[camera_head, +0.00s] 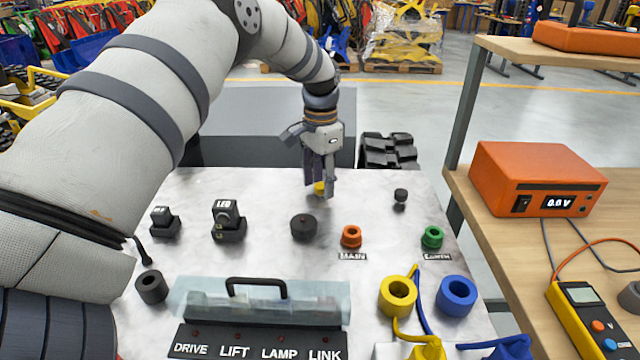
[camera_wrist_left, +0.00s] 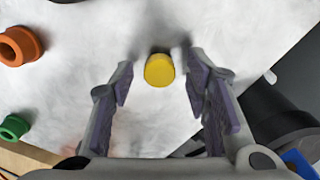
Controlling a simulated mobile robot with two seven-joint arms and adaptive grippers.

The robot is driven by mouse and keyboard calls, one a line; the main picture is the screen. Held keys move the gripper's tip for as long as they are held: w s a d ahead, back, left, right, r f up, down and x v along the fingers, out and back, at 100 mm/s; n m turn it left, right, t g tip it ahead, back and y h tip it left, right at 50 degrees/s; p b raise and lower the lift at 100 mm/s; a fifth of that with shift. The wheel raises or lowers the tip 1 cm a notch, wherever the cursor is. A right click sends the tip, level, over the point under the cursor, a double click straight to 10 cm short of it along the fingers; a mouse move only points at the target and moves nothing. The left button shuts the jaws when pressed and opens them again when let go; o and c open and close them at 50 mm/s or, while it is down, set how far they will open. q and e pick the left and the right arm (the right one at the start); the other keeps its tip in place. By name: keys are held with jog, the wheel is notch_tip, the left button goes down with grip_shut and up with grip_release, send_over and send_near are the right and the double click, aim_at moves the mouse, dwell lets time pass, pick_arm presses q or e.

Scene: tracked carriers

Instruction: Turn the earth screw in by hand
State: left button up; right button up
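A small yellow knob (camera_head: 319,188) stands on the pale metal panel (camera_head: 270,190), towards its far edge. It is the likely earth screw, but no label shows on it. A green socket (camera_head: 432,237) with an EARTH label (camera_head: 437,256) sits at the right. My left gripper (camera_head: 320,190) points down over the yellow knob. In the left wrist view, the gripper (camera_wrist_left: 158,80) is open, with the knob (camera_wrist_left: 159,70) between its fingers and gaps on both sides. How far the knob is screwed in cannot be told. My right gripper is not in view.
An orange MAIN socket (camera_head: 351,237), a black knob (camera_head: 304,227) and a small black knob (camera_head: 400,197) stand near the gripper. A clear cover (camera_head: 262,300) with a handle, plus yellow (camera_head: 397,297) and blue (camera_head: 456,294) rings, lie nearer. A wooden bench (camera_head: 490,240) is right.

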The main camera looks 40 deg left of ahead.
pick_arm(q)
jog(key=n, duration=1.3)
jog(key=shift+f, duration=0.1)
jog(key=n, duration=0.5)
jog(key=shift+n, duration=0.4)
jog(key=n, duration=0.3)
jog(key=shift+f+n+b, duration=0.1)
jog(key=shift+n+b, duration=0.2)
jog(key=shift+b, duration=0.05)
jog(key=n, duration=0.6)
jog(key=shift+n, duration=0.4)
jog(key=shift+r, duration=0.2)
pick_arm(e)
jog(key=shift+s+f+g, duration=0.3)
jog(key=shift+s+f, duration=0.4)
